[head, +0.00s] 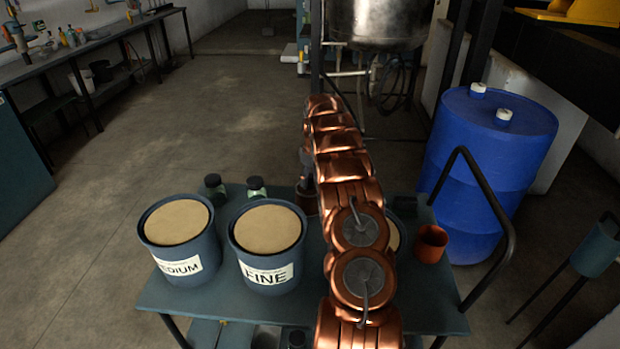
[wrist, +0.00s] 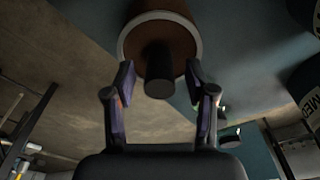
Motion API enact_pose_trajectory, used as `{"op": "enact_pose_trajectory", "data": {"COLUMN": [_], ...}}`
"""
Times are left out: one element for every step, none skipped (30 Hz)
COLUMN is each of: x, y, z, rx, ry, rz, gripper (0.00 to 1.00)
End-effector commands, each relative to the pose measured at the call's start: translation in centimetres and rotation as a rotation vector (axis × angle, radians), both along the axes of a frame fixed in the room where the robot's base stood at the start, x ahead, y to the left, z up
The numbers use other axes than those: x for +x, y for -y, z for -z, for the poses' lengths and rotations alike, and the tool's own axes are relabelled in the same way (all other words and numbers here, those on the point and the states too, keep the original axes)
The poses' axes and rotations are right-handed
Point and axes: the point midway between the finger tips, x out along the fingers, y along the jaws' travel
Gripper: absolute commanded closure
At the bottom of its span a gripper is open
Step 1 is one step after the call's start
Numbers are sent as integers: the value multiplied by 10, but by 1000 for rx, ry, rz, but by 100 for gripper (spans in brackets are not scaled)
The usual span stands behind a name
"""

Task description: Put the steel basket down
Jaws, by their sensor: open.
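My gripper (wrist: 160,82) is open in the wrist view, its two fingers spread on either side of a dark cylinder (wrist: 158,72). The cylinder stands out from the middle of a round brown thing with a pale rim (wrist: 124,42). I see no contact between the fingers and the cylinder. I cannot make out a steel basket for certain in either view. In the head view my copper arm hides much of the table's middle, and my gripper (head: 306,165) shows only as dark parts left of the arm, above a brown cup (head: 306,203).
The blue-grey table (head: 215,305) holds a MEDIUM bucket (head: 178,262), a FINE bucket (head: 268,270), small dark-capped jars (head: 256,189) and a reddish cup (head: 431,245). Another bucket (head: 394,236) is mostly behind my arm. A blue drum (head: 480,150) stands right. Floor at left is clear.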

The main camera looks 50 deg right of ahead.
Motion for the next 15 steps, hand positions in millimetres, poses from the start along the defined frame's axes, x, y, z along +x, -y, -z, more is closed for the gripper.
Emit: {"op": "enact_pose_trajectory", "data": {"x": [0,0,0,0,0,0,0,0,0,0,-1,-1,-1,-2,-2], "y": [0,0,0,0,0,0,0,0,0,0,0,0,0,0,0], "z": [0,0,0,0,0,-1,-3,-5,-6,-9,-12,-18,-23,-28,-36], "rx": [0,0,0,0,0,0,0,0,0,0,0,-1,-2,-3,-5], "ry": [0,0,0,0,0,0,0,0,0,0,0,1,2,3,4], "rz": [0,0,0,0,0,0,0,0,-1,0,0,-1,-1,-2,-1], "gripper": [45,45,45,45,45,45,45,45,45,45,45,45,45,45,45]}}
